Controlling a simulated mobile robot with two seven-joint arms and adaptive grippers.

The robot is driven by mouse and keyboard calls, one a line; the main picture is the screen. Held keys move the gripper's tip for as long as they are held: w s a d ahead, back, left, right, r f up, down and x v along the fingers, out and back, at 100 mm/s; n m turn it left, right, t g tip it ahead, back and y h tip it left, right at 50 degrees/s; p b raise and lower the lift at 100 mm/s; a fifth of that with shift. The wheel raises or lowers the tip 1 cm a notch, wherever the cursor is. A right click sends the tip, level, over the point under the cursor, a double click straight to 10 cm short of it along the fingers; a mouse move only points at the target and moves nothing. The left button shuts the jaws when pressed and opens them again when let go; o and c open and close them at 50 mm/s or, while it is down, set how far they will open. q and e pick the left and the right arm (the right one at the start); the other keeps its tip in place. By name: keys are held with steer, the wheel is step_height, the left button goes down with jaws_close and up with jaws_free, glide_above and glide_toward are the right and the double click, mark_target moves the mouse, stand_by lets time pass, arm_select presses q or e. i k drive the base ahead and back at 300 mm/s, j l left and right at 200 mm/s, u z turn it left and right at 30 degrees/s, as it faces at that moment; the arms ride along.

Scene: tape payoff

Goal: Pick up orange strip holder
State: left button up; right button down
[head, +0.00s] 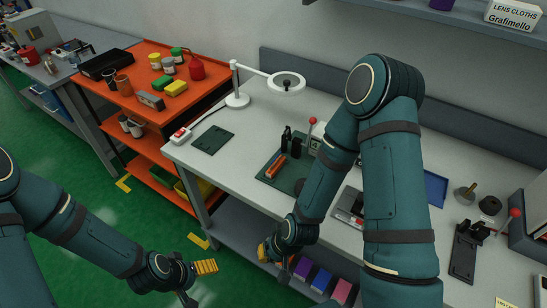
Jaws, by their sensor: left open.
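A long, thin orange piece, which looks like the orange strip holder (275,166), lies on the dark green mat (266,178) on the white workbench. My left gripper (202,281) is open and empty, low over the floor in front of the bench and well apart from the orange piece. One yellow finger shows clearly; the other is dark and near the bottom edge. My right gripper (265,253) hangs in front of the bench edge, below the orange piece and apart from it.
Dark upright items (286,138) stand right behind the orange piece. A magnifier lamp (238,99), a flat dark plate (212,139) and a power strip (181,134) lie to the left. My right arm covers part of the bench. An orange cart (143,114) stands left.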

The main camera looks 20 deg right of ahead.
mark_target(277, 165)
steer(key=i+j, duration=0.15)
steer(key=j, duration=0.15)
steer(key=i+j, duration=0.35)
steer(key=j, duration=0.3)
steer(key=i+j+z, duration=0.3)
steer(key=j, duration=0.2)
steer(key=j+z, duration=0.1)
steer(key=j, duration=0.2)
steer(key=z, duration=1.6)
